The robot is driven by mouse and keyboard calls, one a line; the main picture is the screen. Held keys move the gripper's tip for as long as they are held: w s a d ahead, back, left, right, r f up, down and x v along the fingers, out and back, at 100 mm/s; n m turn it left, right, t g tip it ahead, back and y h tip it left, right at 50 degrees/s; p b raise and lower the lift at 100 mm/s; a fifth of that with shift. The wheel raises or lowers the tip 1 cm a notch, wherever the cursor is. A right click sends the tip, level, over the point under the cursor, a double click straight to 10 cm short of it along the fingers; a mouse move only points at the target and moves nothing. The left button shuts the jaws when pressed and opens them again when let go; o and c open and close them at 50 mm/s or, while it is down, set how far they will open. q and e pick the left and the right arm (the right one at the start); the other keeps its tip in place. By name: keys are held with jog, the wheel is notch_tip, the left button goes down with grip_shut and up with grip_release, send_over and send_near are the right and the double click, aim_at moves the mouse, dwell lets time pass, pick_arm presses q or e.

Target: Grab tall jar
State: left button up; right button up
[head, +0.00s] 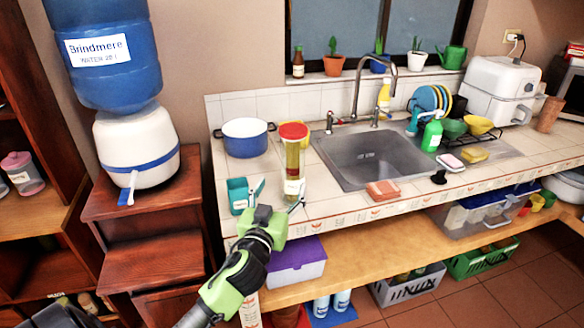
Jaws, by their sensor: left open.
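The tall jar (293,164) is clear with a red lid and yellowish contents. It stands upright on the tiled counter, left of the sink. My left gripper (279,198) is at the counter's front edge, just in front of the jar and a little to its left. Its fingers are spread apart, with nothing between them that I can make out. One fingertip shows left of the jar and the other near its lower right. I cannot tell whether either finger touches the jar. My right gripper is not in view.
A teal container (238,195) stands close left of my left gripper. A blue pot (246,139) sits behind it, left of the jar. The sink (372,157) is right of the jar, with a brick-coloured sponge (383,190) at its front. A purple-lidded box (297,262) is on the shelf below.

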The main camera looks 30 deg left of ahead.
aim_at(290, 167)
pick_arm(q)
jog(key=p+x, duration=0.1)
jog(key=x, duration=0.5)
jog(key=shift+w, duration=0.3)
jog(key=shift+w+a, duration=0.2)
jog(key=shift+w, duration=0.25)
jog(key=shift+w+a+p, duration=0.1)
jog(key=shift+w+p, duration=0.1)
jog(key=shift+p, duration=0.1)
jog(key=shift+p+x, duration=0.75)
jog(key=shift+x, duration=1.6)
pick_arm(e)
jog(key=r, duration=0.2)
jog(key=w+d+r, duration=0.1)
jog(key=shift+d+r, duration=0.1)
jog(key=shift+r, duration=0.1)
pick_arm(q)
jog(key=c, duration=1.3)
jog(key=shift+r, duration=0.15)
